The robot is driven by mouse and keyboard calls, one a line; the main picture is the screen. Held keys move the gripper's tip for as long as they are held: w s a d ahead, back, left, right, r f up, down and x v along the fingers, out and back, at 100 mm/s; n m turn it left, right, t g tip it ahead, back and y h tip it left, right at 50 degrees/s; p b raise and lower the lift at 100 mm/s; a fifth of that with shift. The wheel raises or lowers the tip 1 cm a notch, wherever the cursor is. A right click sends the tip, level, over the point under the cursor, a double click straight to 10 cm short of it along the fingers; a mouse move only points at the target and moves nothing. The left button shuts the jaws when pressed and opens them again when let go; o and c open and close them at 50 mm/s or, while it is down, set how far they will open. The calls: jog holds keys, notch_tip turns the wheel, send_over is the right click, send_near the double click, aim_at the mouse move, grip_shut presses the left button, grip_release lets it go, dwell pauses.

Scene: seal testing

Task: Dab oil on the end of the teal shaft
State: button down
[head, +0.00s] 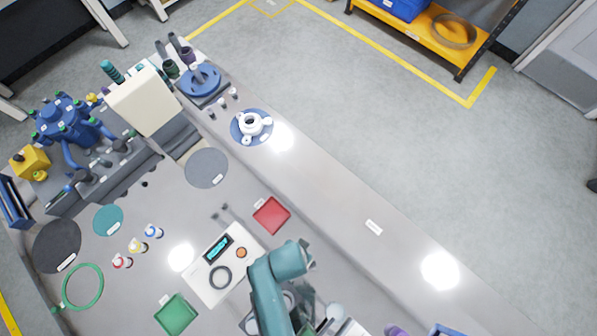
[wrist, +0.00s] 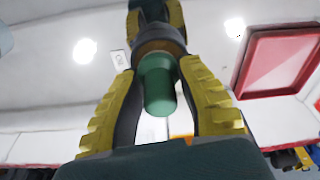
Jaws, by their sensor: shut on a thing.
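My gripper (wrist: 156,22) is shut on a dark green rod-like thing (wrist: 159,88) with a rounded end and a brown collar. The rod lies between the yellow-and-black fingers, and its far end is hidden. I cannot tell whether it is an oil applicator. In the head view my teal arm hides most of the gripper, near the bottom middle. A teal ribbed rod (head: 111,71) stands at the back left, beside a cream box; it may be the teal shaft. It is far from my gripper. No oil can be made out on it.
A white device with a display (head: 221,265), a red tray (head: 271,215) and a green tray (head: 176,314) lie near my arm. Small capped bottles (head: 138,246) stand left. A blue valve-like assembly (head: 70,122) fills the far left. The right-hand bench strip is mostly clear.

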jog(key=shift+r+p, duration=3.4)
jog(key=shift+f, duration=0.1)
jog(key=shift+w, duration=0.1)
